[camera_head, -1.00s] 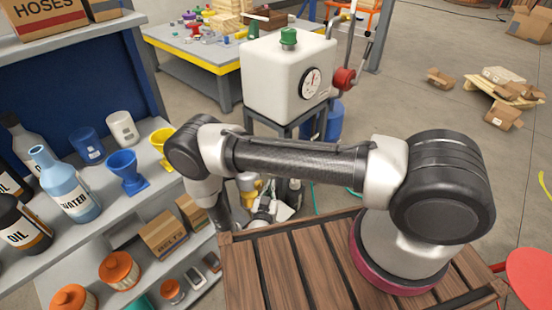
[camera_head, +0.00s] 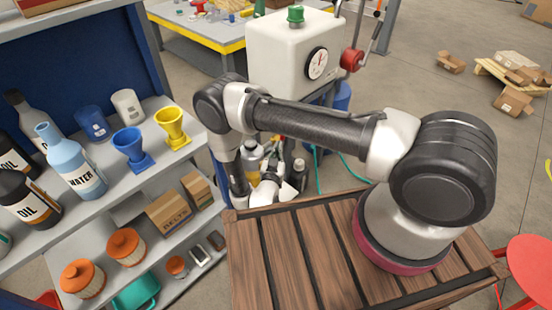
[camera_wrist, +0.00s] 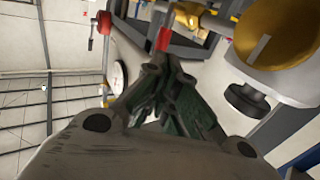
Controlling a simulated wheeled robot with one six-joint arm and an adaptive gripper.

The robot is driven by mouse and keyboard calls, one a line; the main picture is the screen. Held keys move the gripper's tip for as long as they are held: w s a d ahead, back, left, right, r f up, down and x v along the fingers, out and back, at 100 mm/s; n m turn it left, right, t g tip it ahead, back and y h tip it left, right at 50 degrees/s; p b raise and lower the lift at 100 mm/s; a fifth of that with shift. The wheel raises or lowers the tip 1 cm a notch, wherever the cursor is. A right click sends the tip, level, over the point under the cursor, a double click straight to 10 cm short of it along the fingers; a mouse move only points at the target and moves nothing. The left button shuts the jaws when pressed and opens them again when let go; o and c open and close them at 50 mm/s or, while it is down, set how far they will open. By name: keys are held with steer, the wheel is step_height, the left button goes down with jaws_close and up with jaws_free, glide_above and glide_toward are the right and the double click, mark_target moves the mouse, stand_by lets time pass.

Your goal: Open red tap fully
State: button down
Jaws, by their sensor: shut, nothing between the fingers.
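In the wrist view a small red handle (camera_wrist: 163,39), which looks like the red tap, sits by a brass-coloured pipe fitting (camera_wrist: 190,12). My gripper (camera_wrist: 160,66) is shut and empty, with its fingertips just below the red handle in the picture. I cannot tell whether they touch it. In the head view my wrist reaches down beside the pump skid, and my fingers and the red handle are hidden there. A round red knob (camera_head: 352,60) is on the right side of the white tank (camera_head: 290,55); a red knob also shows in the wrist view (camera_wrist: 104,22).
The tank carries a gauge (camera_head: 317,64) and a green cap (camera_head: 295,16). A shelf (camera_head: 110,190) with bottles, funnels and boxes stands close on the left. A brass-yellow round part (camera_wrist: 275,30) and a black knob (camera_wrist: 247,102) are close right of my fingers.

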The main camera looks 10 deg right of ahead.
steer(key=x, duration=0.6)
steer(key=shift+w, duration=0.4)
steer(key=shift+w+d+r+m+g, duration=0.2)
steer(key=shift+d+m+g, duration=0.1)
steer(key=shift+d+g, duration=0.2)
steer(key=w+d+f+m+g+y, duration=0.2)
steer(key=w+d+m+g+y, duration=0.2)
steer(key=g+y, duration=0.4)
steer(key=d+m, duration=0.1)
steer(key=d, duration=0.1)
steer(key=shift+w+d+f+g+y, duration=0.2)
steer(key=shift+w+d+g+y, duration=0.1)
steer(key=shift+d+y, duration=0.1)
stand_by(0.3)
steer(key=shift+s, duration=0.1)
steer(key=shift+s+a+f, duration=0.35)
steer(key=shift+a, duration=0.2)
